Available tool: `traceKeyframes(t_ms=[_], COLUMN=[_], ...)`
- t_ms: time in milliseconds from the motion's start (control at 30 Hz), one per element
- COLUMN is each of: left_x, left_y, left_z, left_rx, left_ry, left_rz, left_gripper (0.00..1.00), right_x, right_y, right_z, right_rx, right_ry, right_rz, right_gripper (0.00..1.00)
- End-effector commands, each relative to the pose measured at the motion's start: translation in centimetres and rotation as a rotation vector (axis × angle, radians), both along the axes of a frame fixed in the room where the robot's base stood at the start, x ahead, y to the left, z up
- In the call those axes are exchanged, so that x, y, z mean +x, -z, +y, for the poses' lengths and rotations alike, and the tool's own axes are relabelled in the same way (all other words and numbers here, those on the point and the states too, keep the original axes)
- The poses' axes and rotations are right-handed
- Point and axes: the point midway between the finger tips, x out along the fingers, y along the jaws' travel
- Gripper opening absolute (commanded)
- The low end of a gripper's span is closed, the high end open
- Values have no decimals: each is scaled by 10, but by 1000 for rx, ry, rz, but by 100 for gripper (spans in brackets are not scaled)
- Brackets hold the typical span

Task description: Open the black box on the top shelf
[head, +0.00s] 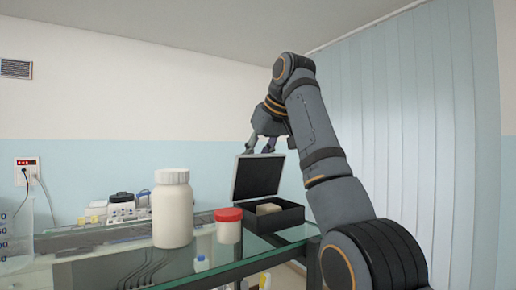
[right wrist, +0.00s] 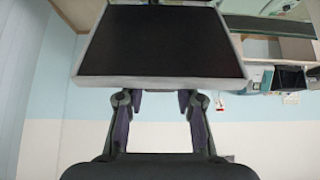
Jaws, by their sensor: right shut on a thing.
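The black box (head: 287,217) sits on the glass top shelf (head: 215,262), in the middle right of the head view. Its lid (head: 257,178) stands raised, tilted back a little past upright, and the inside is visible with a beige block (head: 268,208) in it. My right gripper (head: 261,147) is at the lid's upper edge and shut on it. In the right wrist view the lid (right wrist: 160,40) fills the top middle, with the fingers (right wrist: 160,100) at its near edge. My left gripper is not in view.
A white jar (head: 172,210) and a smaller red-capped jar (head: 228,226) stand on the shelf left of the box. A clear beaker (head: 20,235) is at the far left. Lab equipment (head: 122,208) stands farther back. My right arm passes close to the box's right side.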

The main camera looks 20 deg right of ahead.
Motion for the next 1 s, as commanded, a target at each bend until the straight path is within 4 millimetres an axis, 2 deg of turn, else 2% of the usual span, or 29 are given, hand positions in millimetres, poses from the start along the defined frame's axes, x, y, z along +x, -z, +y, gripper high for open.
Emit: traceKeyframes(t_ms=[133,567,600,700,767,1000], left_x=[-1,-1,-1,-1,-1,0], left_y=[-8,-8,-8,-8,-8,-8], left_z=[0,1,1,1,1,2], left_rx=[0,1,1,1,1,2], left_ry=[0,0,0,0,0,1], left_rz=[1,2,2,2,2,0], left_gripper=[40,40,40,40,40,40], right_x=[3,3,3,3,3,3], right_y=[-3,0,0,0,0,1], right_z=[1,1,1,1,1,1], right_rx=[-6,-9,-9,-9,-10,-9], right_ry=[1,1,1,1,1,0], right_rz=[17,25,25,26,27,29], right_gripper=[0,0,33,47,55,55])
